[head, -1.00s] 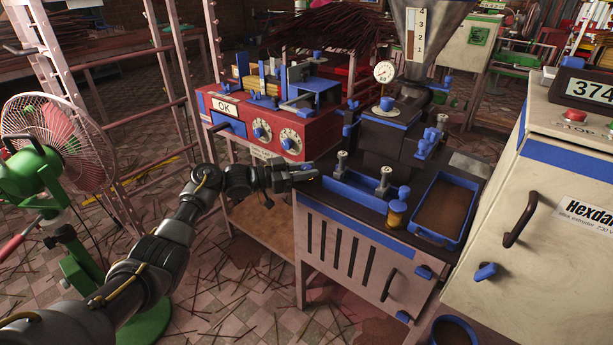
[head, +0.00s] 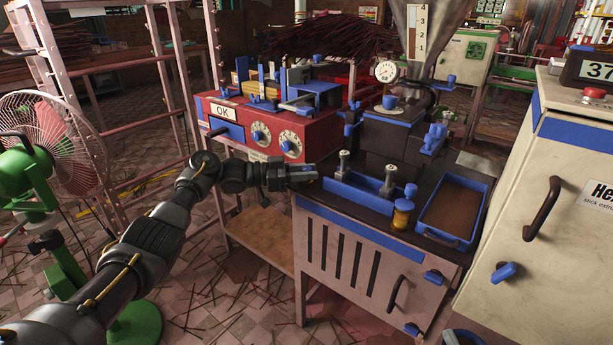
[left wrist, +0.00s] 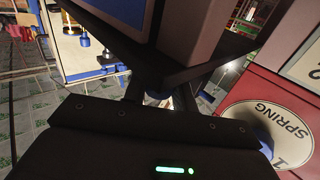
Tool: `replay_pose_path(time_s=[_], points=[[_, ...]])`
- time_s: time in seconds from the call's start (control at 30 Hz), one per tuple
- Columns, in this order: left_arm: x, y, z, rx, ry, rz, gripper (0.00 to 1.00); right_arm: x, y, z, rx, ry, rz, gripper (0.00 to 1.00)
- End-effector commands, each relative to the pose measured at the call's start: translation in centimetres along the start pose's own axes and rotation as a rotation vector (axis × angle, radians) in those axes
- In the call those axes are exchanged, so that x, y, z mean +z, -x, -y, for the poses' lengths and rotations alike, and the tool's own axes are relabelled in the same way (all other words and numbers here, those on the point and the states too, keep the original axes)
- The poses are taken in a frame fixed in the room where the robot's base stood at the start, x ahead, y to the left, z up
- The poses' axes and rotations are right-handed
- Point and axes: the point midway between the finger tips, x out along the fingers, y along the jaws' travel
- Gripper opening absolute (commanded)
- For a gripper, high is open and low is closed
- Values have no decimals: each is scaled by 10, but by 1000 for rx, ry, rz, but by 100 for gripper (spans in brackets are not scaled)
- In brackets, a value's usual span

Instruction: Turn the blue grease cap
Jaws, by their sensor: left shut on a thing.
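An amber cup (head: 402,216) with a blue cap (head: 410,191) on top stands at the front of the dark machine top, in the head view. My left gripper (head: 312,174) is at the left edge of that machine top, well left of the cup. My right gripper is not in view.
A red box (head: 300,150) with dials stands behind my left gripper. A blue trough (head: 360,197) with two metal posts and a blue tray (head: 449,212) are on the machine top. A white cabinet (head: 535,190) stands at the right. A fan (head: 62,155) is at the left.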

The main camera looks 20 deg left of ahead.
Motion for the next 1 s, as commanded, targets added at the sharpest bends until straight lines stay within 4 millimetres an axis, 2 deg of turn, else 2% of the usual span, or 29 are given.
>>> replay_pose_path(time_s=[0.47,0.5,0.63,0.67,1.0], points=[[-1,0,0,5,0,-1,4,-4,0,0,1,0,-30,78],[-1,0,0,5,0,-1,28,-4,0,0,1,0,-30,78],[-1,0,0,5,0,-1,46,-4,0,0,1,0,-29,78],[-1,0,0,4,0,0,48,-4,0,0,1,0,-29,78],[0,5,0,2,0,1,48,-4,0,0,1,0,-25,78]])
